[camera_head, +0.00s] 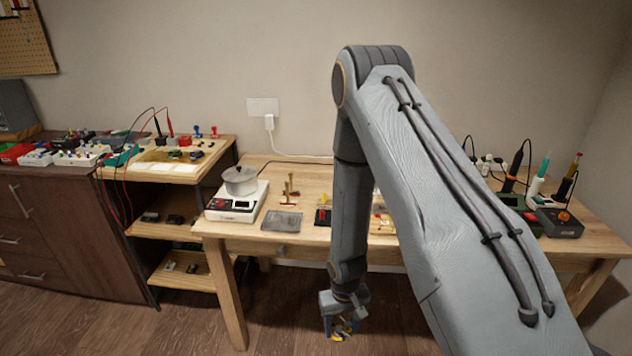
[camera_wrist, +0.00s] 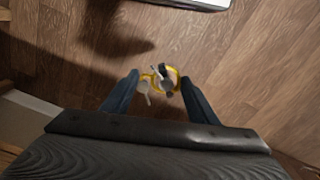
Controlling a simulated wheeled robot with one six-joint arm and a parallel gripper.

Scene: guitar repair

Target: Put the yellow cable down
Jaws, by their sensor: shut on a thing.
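My gripper (camera_head: 341,328) hangs low in front of the wooden table, below the tabletop and over the floor in the head view. It is shut on the yellow cable (camera_head: 338,337), of which only a small part shows there. In the wrist view, my gripper (camera_wrist: 158,84) has its two blue-grey fingers on either side of the yellow cable (camera_wrist: 172,73). The cable is a small yellow loop with grey and dark parts. Wooden floor shows beneath it in that view.
The wooden table (camera_head: 262,236) bears a scale with a pot (camera_head: 240,180), a grey pad (camera_head: 282,221) and soldering tools (camera_head: 540,190) at the right. A shelf unit (camera_head: 185,234) and dark cabinet (camera_head: 60,230) stand at the left. Bare floor (camera_head: 190,325) lies in front.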

